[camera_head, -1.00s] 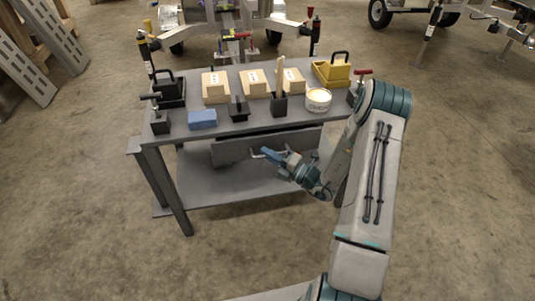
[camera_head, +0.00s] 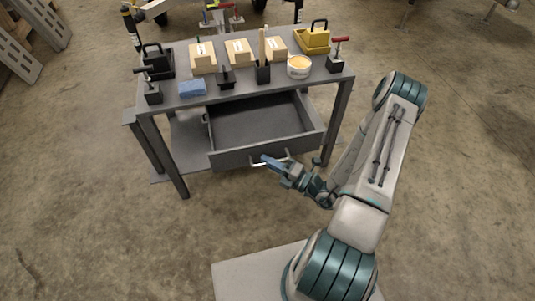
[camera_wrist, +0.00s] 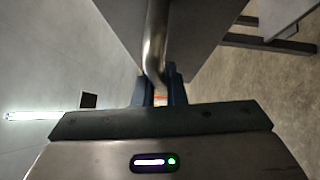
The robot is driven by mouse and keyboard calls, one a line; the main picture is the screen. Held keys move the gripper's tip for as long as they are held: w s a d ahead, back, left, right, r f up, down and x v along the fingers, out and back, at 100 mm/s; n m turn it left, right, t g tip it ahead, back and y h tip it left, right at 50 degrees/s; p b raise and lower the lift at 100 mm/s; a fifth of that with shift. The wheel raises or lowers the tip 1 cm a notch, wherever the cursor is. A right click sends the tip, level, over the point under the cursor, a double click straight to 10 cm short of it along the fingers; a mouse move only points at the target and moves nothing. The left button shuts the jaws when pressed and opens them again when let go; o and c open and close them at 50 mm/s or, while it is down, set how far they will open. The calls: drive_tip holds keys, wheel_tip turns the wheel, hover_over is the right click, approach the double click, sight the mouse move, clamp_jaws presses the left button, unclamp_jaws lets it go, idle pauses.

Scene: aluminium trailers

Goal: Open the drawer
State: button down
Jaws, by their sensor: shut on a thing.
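The grey drawer (camera_head: 222,159) under the workbench is pulled well out, and its empty inside shows in the head view. A metal bar handle (camera_head: 284,159) sits on its front. My gripper (camera_head: 272,163) is at the handle, with its blue fingers shut on it. In the wrist view the handle (camera_wrist: 154,45) runs down between the fingers of my gripper (camera_wrist: 160,92), beside the drawer front (camera_wrist: 195,35).
The grey workbench (camera_head: 245,88) carries several cardboard boxes, a blue sponge (camera_head: 192,88), a white tub (camera_head: 299,67), a yellow container (camera_head: 314,40) and black clamps. A lower shelf lies beneath. The floor in front of the bench is clear.

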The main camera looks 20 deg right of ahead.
drive_tip(key=shift+d, duration=0.1)
drive_tip(key=c, duration=1.5)
unclamp_jaws()
drive_tip(key=p+v, duration=0.1)
drive_tip(key=v, duration=1.2)
drive_tip(key=shift+s+d+f, duration=0.1)
drive_tip(key=shift+s+d, duration=0.2)
